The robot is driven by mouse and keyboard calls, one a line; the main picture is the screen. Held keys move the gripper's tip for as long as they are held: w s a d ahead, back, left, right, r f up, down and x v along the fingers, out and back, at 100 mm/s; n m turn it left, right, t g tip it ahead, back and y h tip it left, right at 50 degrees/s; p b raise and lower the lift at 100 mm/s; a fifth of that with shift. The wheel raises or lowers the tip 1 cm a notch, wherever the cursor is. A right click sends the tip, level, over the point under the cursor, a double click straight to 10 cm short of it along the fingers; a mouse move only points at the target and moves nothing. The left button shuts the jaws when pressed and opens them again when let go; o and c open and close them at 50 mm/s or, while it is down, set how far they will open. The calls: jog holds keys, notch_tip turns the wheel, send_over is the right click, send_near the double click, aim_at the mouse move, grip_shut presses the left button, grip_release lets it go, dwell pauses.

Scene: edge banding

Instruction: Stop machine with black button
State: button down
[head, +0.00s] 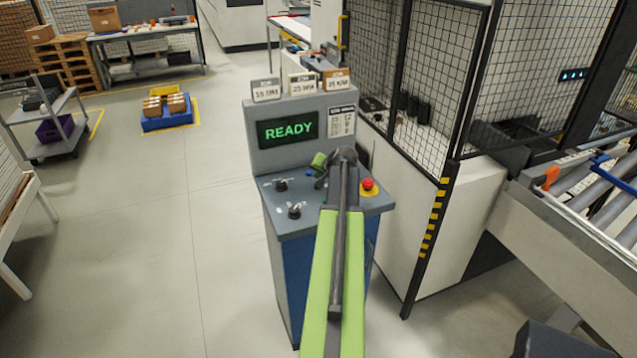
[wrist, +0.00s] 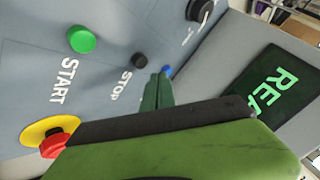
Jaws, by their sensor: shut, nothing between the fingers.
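The black button (wrist: 138,61), next to the word STOP, sits on the grey sloped panel in the wrist view. My gripper (wrist: 158,84) is shut and empty, with its tips over the panel close to the black button and a blue button (wrist: 167,70); I cannot tell whether it touches either. The control console (head: 288,222) stands ahead in the head view, and its display (head: 288,129) reads READY in green. In the head view my arm covers part of the panel, and I cannot make out the black button there.
A green START button (wrist: 81,39), a red emergency button (wrist: 55,145) on a yellow base and a black knob (wrist: 200,10) are also on the panel. A mesh-fenced machine (head: 430,80) and roller conveyor (head: 585,200) stand to the right.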

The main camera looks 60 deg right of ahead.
notch_tip(320, 180, up, 4)
jog(key=p, duration=0.3)
jog(key=shift+f, duration=0.15)
dwell(0.3)
